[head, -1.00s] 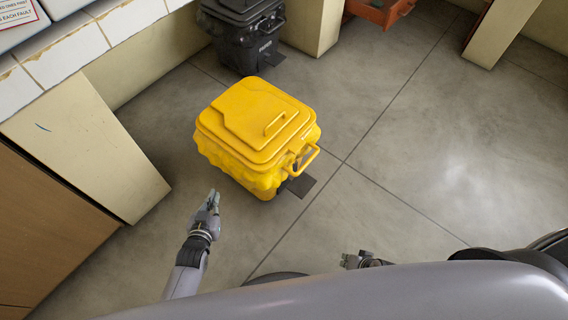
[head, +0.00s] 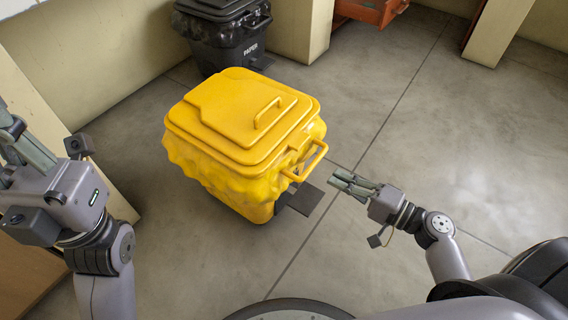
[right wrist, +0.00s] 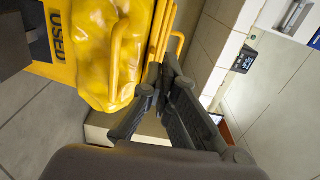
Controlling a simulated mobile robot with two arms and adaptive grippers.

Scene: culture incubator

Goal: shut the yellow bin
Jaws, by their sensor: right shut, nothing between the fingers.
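The yellow bin (head: 235,185) stands on the floor in the middle of the head view. Its yellow lid (head: 225,115) lies over the rim, with a grip bar on top; I cannot tell whether a small gap is left. A loop handle (head: 308,162) and a dark pedal (head: 305,198) are on its right side. My right gripper (head: 336,184) is shut and empty, just right of the handle and apart from it in the head view. The right wrist view shows its fingers (right wrist: 160,82) beside the bin (right wrist: 95,50). My left gripper (head: 12,125) is at the left edge, its fingers partly cut off.
A black bin marked PAPER (head: 225,40) stands behind the yellow bin. An orange-red object (head: 368,10) is at the top. A cream panel (head: 45,110) is behind my left arm. The floor to the right is clear.

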